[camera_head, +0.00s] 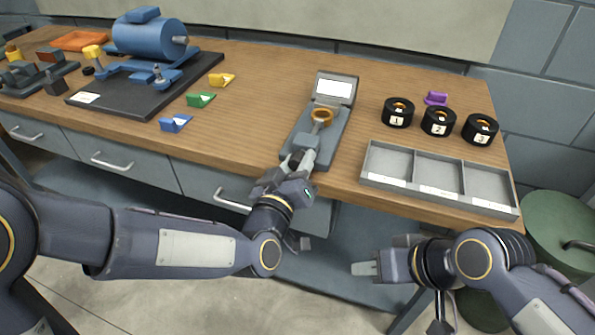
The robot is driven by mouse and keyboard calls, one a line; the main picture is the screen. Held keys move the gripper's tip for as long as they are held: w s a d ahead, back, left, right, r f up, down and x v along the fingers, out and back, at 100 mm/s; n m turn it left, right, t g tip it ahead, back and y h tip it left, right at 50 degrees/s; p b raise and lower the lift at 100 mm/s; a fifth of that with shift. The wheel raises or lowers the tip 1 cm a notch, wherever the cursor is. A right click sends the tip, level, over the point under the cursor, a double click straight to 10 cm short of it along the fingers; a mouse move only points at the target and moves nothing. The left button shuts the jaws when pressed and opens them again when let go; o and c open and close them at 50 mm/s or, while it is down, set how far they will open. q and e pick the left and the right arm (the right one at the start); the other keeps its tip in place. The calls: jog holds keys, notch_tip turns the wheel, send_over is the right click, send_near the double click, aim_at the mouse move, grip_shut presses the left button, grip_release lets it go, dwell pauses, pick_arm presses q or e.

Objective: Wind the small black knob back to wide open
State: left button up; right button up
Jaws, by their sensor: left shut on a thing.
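A grey measuring fixture (330,130) stands near the table's front edge, with a lit white display (333,88) at its back and an orange ring (321,116) standing in its middle. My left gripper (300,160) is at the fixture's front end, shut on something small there. That fits the small black knob, but the fingers hide it and I cannot make out its turn. My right gripper (364,269) hangs in front of the table, away from the fixture. Its finger gap does not show clearly.
Right of the fixture stand three black numbered rings (438,122), a purple piece (436,98) and a grey three-compartment tray (440,176). To the left are blue, green and yellow blocks (201,99) and a blue motor (150,38) on a dark plate. A green bin (560,222) stands at the right.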

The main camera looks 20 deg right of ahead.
pick_arm(q)
jog(key=n+b, duration=1.1)
jog(key=b, duration=0.1)
jog(key=shift+f, duration=0.2)
jog(key=n+b, duration=0.3)
jog(key=n, duration=0.1)
jog(key=shift+n+b, duration=0.3)
jog(key=shift+r+n+b, duration=0.2)
jog(key=shift+n+b, duration=1.2)
jog(key=shift+n, duration=0.8)
jog(key=o, duration=1)
jog(key=shift+c, duration=0.2)
